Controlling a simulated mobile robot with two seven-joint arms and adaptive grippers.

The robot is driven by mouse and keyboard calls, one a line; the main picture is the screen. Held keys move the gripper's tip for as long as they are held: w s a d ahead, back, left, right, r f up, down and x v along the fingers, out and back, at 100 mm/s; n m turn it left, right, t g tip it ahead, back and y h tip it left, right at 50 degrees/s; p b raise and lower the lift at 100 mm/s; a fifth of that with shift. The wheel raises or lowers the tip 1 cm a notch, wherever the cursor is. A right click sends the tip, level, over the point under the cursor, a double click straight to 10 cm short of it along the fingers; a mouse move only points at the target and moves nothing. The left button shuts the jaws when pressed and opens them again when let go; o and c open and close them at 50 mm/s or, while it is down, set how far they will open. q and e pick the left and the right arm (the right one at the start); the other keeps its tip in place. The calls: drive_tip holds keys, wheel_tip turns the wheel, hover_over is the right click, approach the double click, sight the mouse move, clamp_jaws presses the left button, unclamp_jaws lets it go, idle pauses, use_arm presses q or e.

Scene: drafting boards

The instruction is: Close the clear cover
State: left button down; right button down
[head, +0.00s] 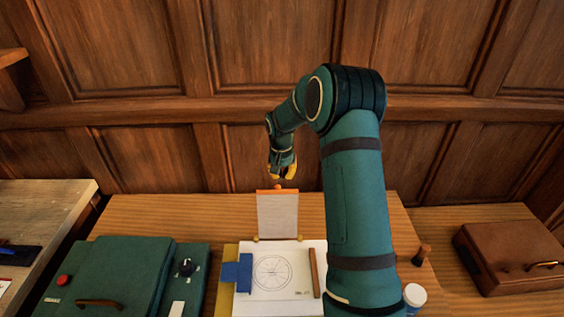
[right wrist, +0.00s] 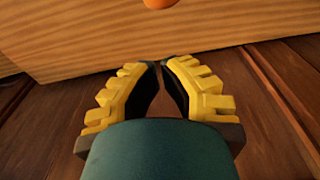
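The clear cover (head: 278,216) stands upright at the back of the drafting board (head: 227,298), with an orange strip along its top edge. It is hinged at two small yellowish mounts. An orange knob (head: 278,187) sits at the top of the cover; part of an orange round shape, likely this knob (right wrist: 158,3), shows at the top edge of the right wrist view. My right gripper (head: 282,174) is above and behind the knob, apart from it. In the right wrist view its yellow fingers (right wrist: 160,66) come together at the tips with nothing between. My left gripper is not in view.
The board carries white paper with a drawn circle, a blue piece (head: 237,271) and a brown bar (head: 314,273). A green case (head: 115,270) stands left, a brown case (head: 510,255) right. A stamp (head: 422,254) and white jar (head: 414,296) stand beside my right arm. A panelled wall is behind.

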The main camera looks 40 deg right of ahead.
drive_tip(key=s+a, duration=0.2)
drive_tip(key=shift+s+a+r, duration=0.3)
drive_tip(key=shift+a+r, duration=0.05)
idle(0.4)
